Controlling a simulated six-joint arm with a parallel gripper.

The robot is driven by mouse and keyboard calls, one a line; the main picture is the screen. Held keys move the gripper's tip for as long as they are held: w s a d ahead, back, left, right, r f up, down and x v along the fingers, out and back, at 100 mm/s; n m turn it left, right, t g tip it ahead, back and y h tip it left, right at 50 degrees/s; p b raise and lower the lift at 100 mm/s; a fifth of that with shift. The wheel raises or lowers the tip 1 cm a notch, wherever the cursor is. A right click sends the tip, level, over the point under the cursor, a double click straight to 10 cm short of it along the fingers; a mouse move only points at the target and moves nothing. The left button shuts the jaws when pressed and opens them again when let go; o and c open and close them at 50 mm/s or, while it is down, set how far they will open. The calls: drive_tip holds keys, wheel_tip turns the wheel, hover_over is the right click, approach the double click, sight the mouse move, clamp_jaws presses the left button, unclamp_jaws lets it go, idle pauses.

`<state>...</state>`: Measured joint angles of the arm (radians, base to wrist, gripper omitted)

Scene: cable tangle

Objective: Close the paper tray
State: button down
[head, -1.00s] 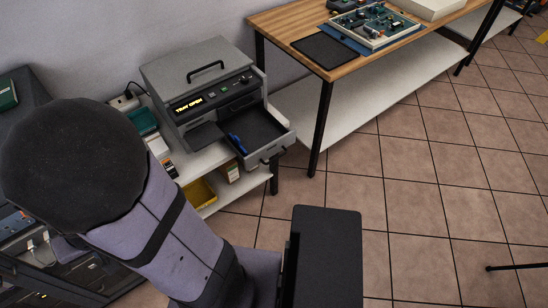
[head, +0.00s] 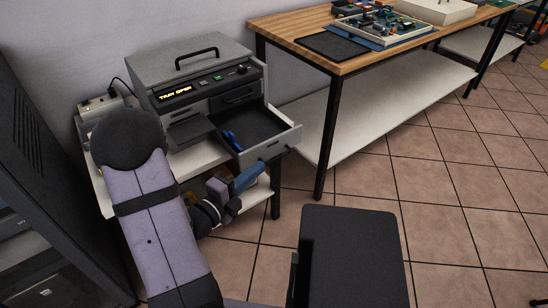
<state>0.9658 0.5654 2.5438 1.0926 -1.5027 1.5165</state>
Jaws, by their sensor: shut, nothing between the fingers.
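The grey printer-like machine (head: 190,72) stands on a white shelf unit, its lit display reading "TRAY OPEN". Its paper tray (head: 287,137) is pulled out toward the lower right, with a dark inside and a small blue item (head: 232,140) at its left side. My gripper (head: 263,168) is at the end of my arm, just below and in front of the tray's front panel, close to its handle. The jaws are shut and hold nothing. The fingertips are small and dark here, so I cannot tell whether they touch the tray.
A wooden workbench (head: 290,38) with a black mat (head: 332,46) and circuit boards stands to the right of the machine. A dark cabinet (head: 40,150) stands at the left. The tiled floor (head: 450,180) in front of the bench is clear.

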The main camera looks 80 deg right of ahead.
sight(276, 145)
drive_tip(key=shift+s+a+m+g, duration=0.2)
drive_tip(key=shift+s+m+g, duration=0.3)
drive_tip(key=shift+s, duration=0.45)
drive_tip(key=shift+b, duration=0.35)
drive_tip(key=shift+s+d+b, duration=0.35)
drive_tip(key=shift+d+b, duration=0.55)
drive_tip(key=shift+d, duration=1)
drive_tip(key=shift+s+d+b, duration=0.4)
drive_tip(key=shift+d+b, duration=0.45)
drive_tip(key=shift+d, duration=1.05)
drive_tip(key=shift+s+d+b, duration=0.35)
drive_tip(key=shift+d+b, duration=0.55)
drive_tip(key=shift+d, duration=1)
